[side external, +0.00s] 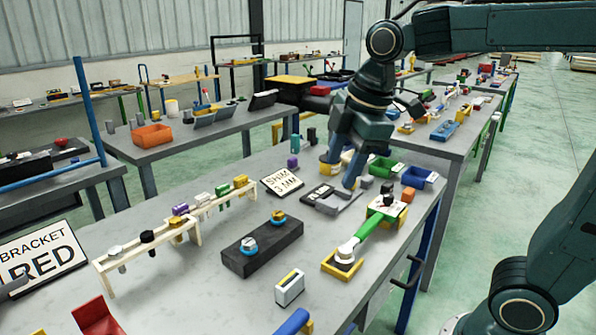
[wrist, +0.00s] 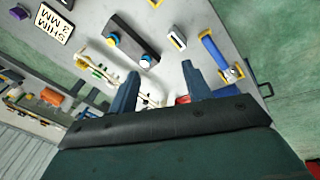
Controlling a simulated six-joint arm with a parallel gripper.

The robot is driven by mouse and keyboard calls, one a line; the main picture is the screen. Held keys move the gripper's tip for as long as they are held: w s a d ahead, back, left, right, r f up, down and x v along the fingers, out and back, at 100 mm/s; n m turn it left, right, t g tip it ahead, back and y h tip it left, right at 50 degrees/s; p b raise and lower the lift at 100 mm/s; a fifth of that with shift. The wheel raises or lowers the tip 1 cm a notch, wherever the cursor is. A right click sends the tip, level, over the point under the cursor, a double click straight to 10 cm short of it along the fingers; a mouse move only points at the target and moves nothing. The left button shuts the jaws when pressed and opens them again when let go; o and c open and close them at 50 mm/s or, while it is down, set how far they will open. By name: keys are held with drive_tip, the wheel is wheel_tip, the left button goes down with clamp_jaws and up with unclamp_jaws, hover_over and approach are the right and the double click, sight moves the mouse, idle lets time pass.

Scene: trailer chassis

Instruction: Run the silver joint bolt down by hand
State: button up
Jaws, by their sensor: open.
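A silver-headed bolt (side external: 115,250) hangs head up at the near end of a pale rack (side external: 104,265) in the side view. A black block (side external: 262,249) carries two round fittings with blue rings, a near one (side external: 249,246) and a far one (side external: 278,217). Which of these is the joint bolt, I cannot tell. The block also shows in the wrist view (wrist: 130,42), beyond the fingertips. My gripper (side external: 344,172) is up above the back part of the bench, behind and right of the block. In the wrist view its fingers (wrist: 160,74) are apart with nothing gripped.
A green-handled tool (side external: 377,224) lies across yellow holders at the right. A small white box (side external: 289,288) stands in front of the block. The shim sign (side external: 282,184) and several bins stand farther back.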

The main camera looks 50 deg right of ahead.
drive_tip(key=w+a+f+n+g, duration=0.2)
drive_tip(key=w+n, duration=0.7)
drive_tip(key=w, duration=0.2)
drive_tip(key=n+g, duration=0.1)
drive_tip(key=n, duration=0.8)
hover_over(248, 242)
wheel_tip(248, 242, down, 7)
drive_tip(key=shift+d+r, duration=0.1)
drive_tip(key=shift+r, duration=0.05)
wheel_tip(248, 242, down, 14)
drive_tip(key=shift+r, duration=0.1)
drive_tip(key=shift+c, duration=0.2)
drive_tip(key=c, duration=1)
